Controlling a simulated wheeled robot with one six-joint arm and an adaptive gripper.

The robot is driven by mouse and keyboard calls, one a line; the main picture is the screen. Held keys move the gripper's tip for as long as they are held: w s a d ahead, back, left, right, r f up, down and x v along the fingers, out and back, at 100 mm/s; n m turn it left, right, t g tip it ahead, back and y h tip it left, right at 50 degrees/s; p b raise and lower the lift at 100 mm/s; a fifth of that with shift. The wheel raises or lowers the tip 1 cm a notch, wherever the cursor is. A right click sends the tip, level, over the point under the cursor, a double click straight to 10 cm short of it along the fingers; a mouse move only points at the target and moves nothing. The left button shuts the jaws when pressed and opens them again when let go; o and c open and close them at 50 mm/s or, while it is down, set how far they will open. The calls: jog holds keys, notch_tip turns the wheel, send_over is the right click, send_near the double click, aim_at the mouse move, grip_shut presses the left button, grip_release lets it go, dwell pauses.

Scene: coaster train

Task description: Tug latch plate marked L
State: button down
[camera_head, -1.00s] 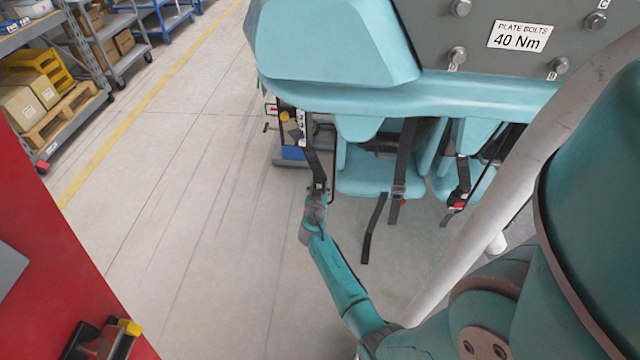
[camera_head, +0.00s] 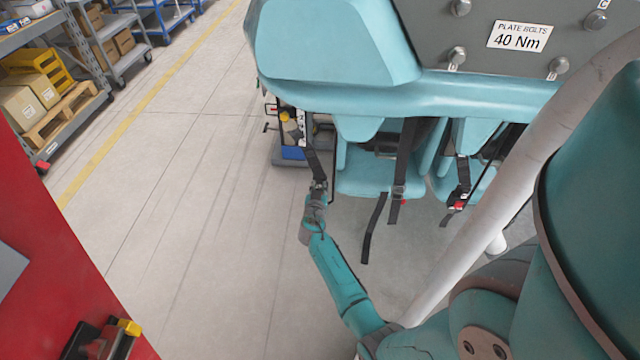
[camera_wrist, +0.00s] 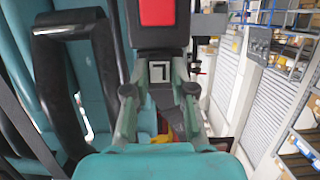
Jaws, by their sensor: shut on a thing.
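The latch plate (camera_wrist: 159,72) is dark with a pale boxed mark like an upside-down L, in the middle of the wrist view. A black buckle with a red button (camera_wrist: 157,12) sits directly above it in that view, and the two appear to meet. How deep the plate sits in the buckle I cannot tell. My gripper (camera_wrist: 159,95) has its fingers on both sides of the plate and is shut on it. In the head view my gripper (camera_head: 318,187) is at the left side of the teal seats, with a dark strap (camera_head: 313,162) running up from it.
Teal seats (camera_head: 365,172) with hanging black straps (camera_head: 373,230) are right of my gripper. The teal car body (camera_head: 330,45) overhangs above. A cart (camera_head: 288,157) stands behind. A red panel (camera_head: 50,270) fills the lower left. The floor left of my arm is clear.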

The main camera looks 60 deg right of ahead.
jog(key=shift+r, duration=0.1)
dwell(0.3)
jog(key=c, duration=0.9)
grip_release()
jog(key=shift+a, duration=0.15)
jog(key=v, duration=1.1)
jog(key=shift+a+r, duration=0.2)
jog(key=shift+a, duration=0.15)
jog(key=shift+s, duration=0.15)
